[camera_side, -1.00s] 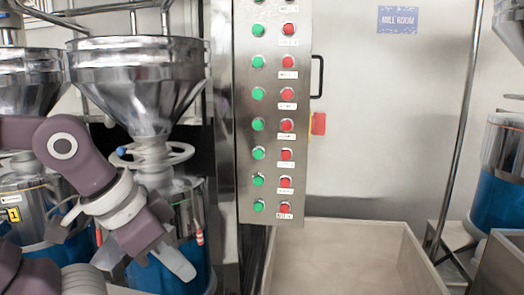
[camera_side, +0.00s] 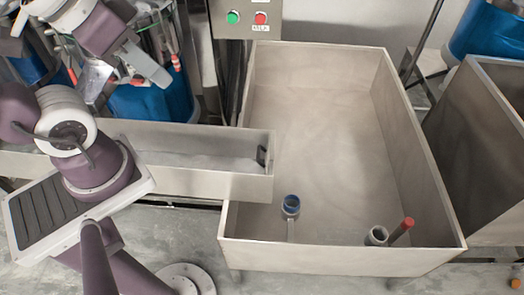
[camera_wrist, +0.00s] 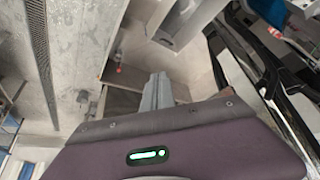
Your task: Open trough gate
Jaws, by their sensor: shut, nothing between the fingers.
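A long metal trough (camera_side: 170,180) runs across the left of the side view. A small dark handle (camera_side: 262,156) stands at its right end, beside the large basin; I take this end for the gate. I cannot tell from this angle whether the gate is open or shut. My gripper (camera_side: 160,76) is at the upper left, above and behind the trough and well apart from the handle. Its grey fingers (camera_wrist: 154,95) show together in the wrist view, with nothing held. The handle cannot be made out for sure in the wrist view.
Blue drums (camera_side: 150,105) stand behind my gripper. A control panel (camera_side: 246,24) hangs above the basin.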

